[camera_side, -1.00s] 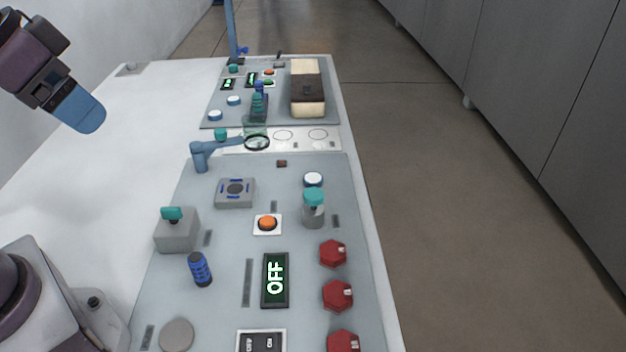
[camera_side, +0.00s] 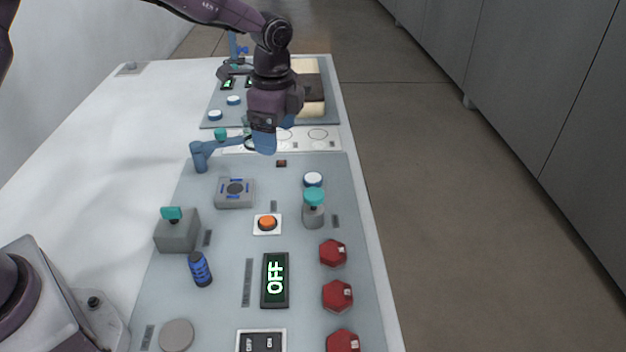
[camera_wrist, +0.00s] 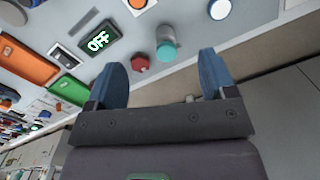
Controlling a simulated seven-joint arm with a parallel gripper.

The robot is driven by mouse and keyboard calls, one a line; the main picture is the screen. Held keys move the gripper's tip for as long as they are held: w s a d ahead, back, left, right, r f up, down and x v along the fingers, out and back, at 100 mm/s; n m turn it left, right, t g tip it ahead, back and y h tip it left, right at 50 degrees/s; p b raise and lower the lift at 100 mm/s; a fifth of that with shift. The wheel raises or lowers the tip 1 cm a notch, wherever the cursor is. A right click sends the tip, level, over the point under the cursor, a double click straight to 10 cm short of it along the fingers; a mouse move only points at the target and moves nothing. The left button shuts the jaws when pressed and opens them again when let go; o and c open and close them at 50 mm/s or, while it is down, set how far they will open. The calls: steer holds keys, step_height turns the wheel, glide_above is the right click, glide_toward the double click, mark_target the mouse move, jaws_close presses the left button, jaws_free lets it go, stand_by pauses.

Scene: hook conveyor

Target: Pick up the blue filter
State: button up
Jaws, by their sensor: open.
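A small dark blue ribbed cylinder, which looks like the blue filter (camera_side: 200,269), stands on the left part of the grey panel in the side view. It is clear of my gripper, and I cannot make it out in the wrist view. My gripper (camera_side: 265,150) hangs above the far end of the near panel, well beyond the filter and to its right. In the wrist view its two blue fingers are spread apart, with nothing between the tips (camera_wrist: 161,62).
Near the filter are a grey box with a teal knob (camera_side: 177,230), an OFF display (camera_side: 275,280) and a grey disc (camera_side: 176,335). A teal-topped cylinder (camera_side: 313,208) and red hexagonal pieces (camera_side: 337,296) line the right side. A blue arm-shaped fixture (camera_side: 200,155) stands at the back left.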

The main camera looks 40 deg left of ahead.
mark_target(313, 177)
steer(key=w+a+f+m+t, duration=0.1)
steer(key=w+f+m, duration=0.5)
steer(key=w+m, duration=0.75)
steer(key=f, duration=0.4)
steer(key=s+f+m, duration=0.1)
steer(key=f, duration=0.3)
steer(key=a+f+m, duration=0.1)
steer(key=f, duration=0.3)
steer(key=shift+s+a+f+m, duration=0.1)
steer(key=shift+s+f+m, duration=0.1)
steer(key=shift+f+m, duration=0.1)
steer(key=shift+c, duration=0.2)
steer(key=c, duration=0.9)
